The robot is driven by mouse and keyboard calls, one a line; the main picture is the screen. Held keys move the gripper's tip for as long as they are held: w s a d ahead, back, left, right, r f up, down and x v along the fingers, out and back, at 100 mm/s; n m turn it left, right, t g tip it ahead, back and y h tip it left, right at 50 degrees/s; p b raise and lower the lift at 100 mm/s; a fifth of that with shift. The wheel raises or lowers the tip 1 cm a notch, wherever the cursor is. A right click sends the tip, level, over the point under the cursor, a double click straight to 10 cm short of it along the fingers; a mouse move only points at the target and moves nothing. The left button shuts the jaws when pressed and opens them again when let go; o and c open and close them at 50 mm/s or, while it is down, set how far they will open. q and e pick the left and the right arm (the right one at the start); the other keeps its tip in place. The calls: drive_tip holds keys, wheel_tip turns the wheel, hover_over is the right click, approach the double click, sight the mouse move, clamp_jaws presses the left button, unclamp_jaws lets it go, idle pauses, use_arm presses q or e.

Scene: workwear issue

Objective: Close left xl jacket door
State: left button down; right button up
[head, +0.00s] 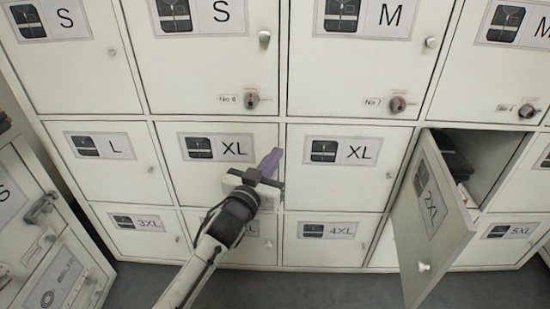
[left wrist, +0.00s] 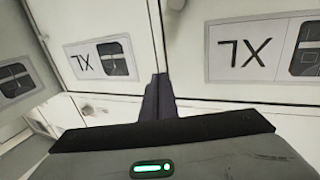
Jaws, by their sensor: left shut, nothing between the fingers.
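The left XL jacket door (head: 190,168) is in the middle row of the locker wall in the head view. It looks flush with its frame, though my gripper hides its right edge and knob. My left gripper (head: 271,163) is shut and empty, its purple-grey fingertips at that door's right edge, by the seam with the right XL door (head: 330,182). In the left wrist view the picture is upside down: the fingers (left wrist: 158,98) lie at the seam, with the left XL door (left wrist: 225,93) to the right. Whether they touch it I cannot tell. My right gripper is not in view.
The 2XL door (head: 432,225) stands open, swung out to the right of the XL doors, with dark items in its compartment (head: 475,155). The other locker doors around look shut. Another cabinet (head: 25,205) stands at the left. Grey floor (head: 300,288) shows below.

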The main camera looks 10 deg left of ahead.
use_arm(q)
drive_tip(key=shift+s, duration=0.1)
drive_tip(key=p+v, duration=0.3)
drive_tip(key=v, duration=0.7)
drive_tip(key=s+a+f+g, duration=0.1)
drive_tip(key=s+f+g, duration=0.3)
drive_tip(key=s, duration=0.5)
drive_tip(key=s+a+f+n+g, duration=0.1)
drive_tip(key=s+f+g, duration=0.1)
drive_tip(key=s+f, duration=0.6)
drive_tip(key=s+a+f+g, duration=0.1)
drive_tip(key=s+f+g, duration=0.25)
drive_tip(key=s, duration=0.75)
wheel_tip(320, 180, up, 10)
drive_tip(key=a+y+p, duration=0.2)
drive_tip(key=p, duration=1.6)
drive_tip(key=shift+t, duration=0.35)
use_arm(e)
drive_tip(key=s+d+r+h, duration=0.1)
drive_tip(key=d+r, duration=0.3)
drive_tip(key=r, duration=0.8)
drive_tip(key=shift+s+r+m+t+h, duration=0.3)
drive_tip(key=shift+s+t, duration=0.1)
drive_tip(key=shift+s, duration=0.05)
use_arm(q)
drive_tip(key=shift+w+f, duration=0.15)
drive_tip(key=shift+w, duration=0.05)
